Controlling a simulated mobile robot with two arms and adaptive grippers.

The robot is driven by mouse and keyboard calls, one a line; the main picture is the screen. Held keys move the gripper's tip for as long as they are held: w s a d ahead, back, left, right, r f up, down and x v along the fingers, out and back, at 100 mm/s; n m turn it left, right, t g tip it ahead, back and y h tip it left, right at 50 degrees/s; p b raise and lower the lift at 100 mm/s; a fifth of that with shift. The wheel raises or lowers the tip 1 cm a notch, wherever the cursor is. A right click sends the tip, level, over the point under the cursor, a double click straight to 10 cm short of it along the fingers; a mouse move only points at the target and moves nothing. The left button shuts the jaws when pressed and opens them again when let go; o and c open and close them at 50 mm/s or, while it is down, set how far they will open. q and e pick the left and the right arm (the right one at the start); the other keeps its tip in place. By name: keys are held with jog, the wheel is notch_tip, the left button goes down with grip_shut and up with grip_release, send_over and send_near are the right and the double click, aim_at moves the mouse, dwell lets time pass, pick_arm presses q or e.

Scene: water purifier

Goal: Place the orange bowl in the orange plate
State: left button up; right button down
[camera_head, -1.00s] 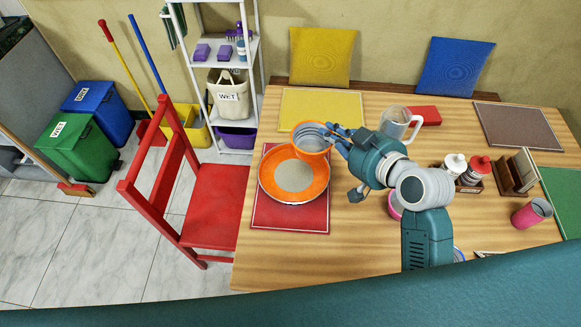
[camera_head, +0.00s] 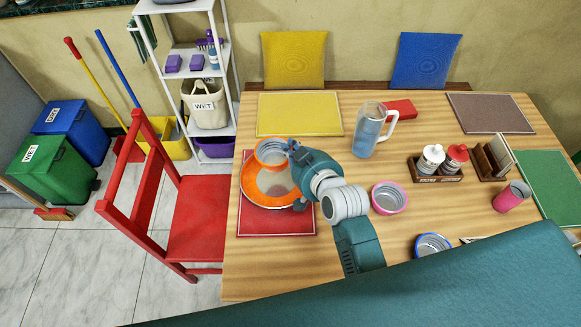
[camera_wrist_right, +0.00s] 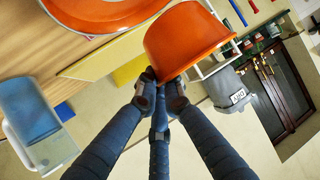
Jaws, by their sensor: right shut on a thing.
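The orange bowl (camera_head: 270,151) is at the far side of the orange plate (camera_head: 262,190) in the head view, overlapping its rim. The plate lies on a red placemat (camera_head: 278,221). My right gripper (camera_head: 292,150) is shut on the bowl's right side. In the right wrist view, the fingers (camera_wrist_right: 160,92) pinch the rim of the orange bowl (camera_wrist_right: 185,40), and the plate (camera_wrist_right: 105,12) shows at the upper left, apart from the bowl in that picture. Whether the bowl touches the plate I cannot tell. My left gripper is not in view.
A pitcher (camera_head: 370,130) stands right of my arm. A pink bowl (camera_head: 389,198) and a blue-rimmed bowl (camera_head: 432,245) are nearer the front. A condiment rack (camera_head: 436,174) is further right. A yellow placemat (camera_head: 300,114) lies bare behind. A red chair (camera_head: 195,215) stands at the left.

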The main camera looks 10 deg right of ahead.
notch_tip(320, 180, down, 9)
jog(key=shift+f, duration=0.1)
jog(key=c, duration=1.9)
grip_release()
jog(key=v, duration=1.2)
jog(key=shift+b, duration=0.4)
